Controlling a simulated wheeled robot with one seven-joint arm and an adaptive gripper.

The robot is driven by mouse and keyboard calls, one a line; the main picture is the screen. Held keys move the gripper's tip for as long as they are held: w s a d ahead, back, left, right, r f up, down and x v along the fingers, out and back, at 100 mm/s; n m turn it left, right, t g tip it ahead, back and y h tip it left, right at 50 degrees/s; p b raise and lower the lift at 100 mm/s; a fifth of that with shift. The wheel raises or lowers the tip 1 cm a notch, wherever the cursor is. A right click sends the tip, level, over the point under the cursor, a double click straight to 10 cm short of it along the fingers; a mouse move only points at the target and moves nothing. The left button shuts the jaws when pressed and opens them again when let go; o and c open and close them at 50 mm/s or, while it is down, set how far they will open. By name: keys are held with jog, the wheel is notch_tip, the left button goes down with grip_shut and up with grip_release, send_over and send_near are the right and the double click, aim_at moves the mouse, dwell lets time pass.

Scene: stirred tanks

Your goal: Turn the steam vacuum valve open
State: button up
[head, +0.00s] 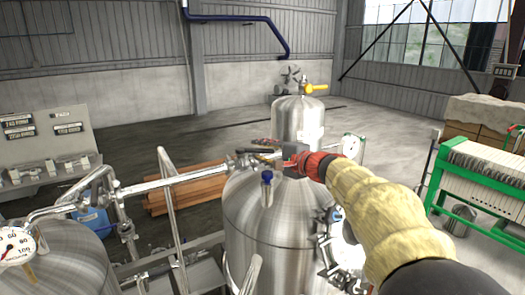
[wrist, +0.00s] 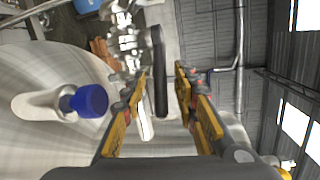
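A valve with a dark lever handle (head: 262,150) sits on the pipe on top of the middle steel tank. No label shows that it is the steam vacuum valve. In the wrist view the black lever (wrist: 158,72) stands between the two yellow-and-black fingers of my gripper (wrist: 162,88). The fingers are apart, with a gap on both sides of the lever, and do not visibly grip it. In the head view my gripper (head: 291,158) is beside the valve, at the end of my arm, which comes from the right and hides part of the tank top.
A blue-capped fitting (head: 267,178) rises from the tank (head: 262,225); its blue cap (wrist: 88,101) is close left of my fingers in the wrist view. A steel pipe (head: 165,182) runs left. A yellow-handled valve (head: 314,88) tops the rear tank. Green-framed equipment (head: 478,165) stands right.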

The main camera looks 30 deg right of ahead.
jog(key=shift+c, duration=0.3)
grip_shut()
dwell(0.6)
